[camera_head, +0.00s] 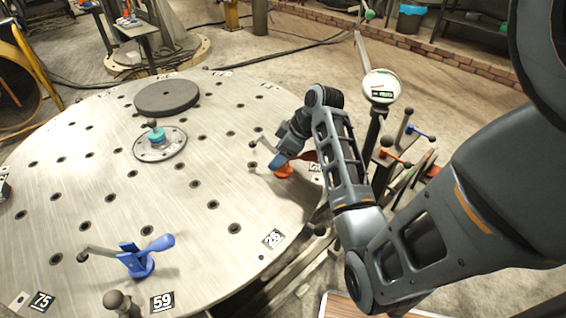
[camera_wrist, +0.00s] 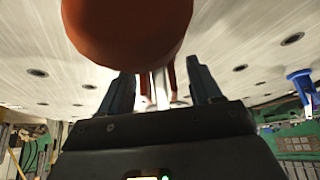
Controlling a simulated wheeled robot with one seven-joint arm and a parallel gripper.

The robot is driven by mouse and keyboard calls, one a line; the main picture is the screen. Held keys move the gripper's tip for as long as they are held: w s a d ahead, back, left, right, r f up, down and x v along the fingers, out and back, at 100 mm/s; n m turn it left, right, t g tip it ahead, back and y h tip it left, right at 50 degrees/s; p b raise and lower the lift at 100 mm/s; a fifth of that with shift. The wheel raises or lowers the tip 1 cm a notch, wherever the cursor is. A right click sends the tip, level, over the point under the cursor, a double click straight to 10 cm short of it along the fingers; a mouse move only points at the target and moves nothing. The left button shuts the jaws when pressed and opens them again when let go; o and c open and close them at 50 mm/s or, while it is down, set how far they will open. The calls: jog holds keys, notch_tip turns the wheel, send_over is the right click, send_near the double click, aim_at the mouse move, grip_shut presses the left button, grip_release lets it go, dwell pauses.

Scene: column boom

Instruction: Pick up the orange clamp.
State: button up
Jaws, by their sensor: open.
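The orange clamp (camera_head: 284,172) stands at the right part of the round metal table, partly hidden by my gripper and arm. In the wrist view its rounded orange part (camera_wrist: 125,28) fills the upper middle, very near the camera. Thinner reddish parts and a metal rod show behind it, between my fingers. My gripper (camera_head: 277,160) is at the clamp, reaching down from the arm. In the wrist view my gripper (camera_wrist: 160,85) has its two dark fingers apart, one on each side of the clamp parts. I cannot tell whether they touch it.
A blue clamp (camera_head: 138,262) stands at the table's front left and also shows in the wrist view (camera_wrist: 302,85). A dark disc (camera_head: 166,97) and a round metal fixture (camera_head: 159,146) are farther back. Other clamps (camera_head: 390,156) hang right of the table. The middle tabletop is clear.

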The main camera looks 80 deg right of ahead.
jog(key=shift+f, duration=0.1)
jog(key=shift+c, duration=0.2)
jog(key=c, duration=1)
jog(key=shift+w, duration=0.1)
jog(key=shift+r, duration=0.25)
grip_shut()
notch_tip(320, 180, up, 4)
jog(key=shift+r, duration=0.1)
jog(key=s+d+r+p, duration=0.3)
jog(key=s+d+r, duration=0.3)
jog(key=s, duration=0.3)
jog(key=shift+d+r, duration=0.25)
jog(key=shift+d, duration=0.45)
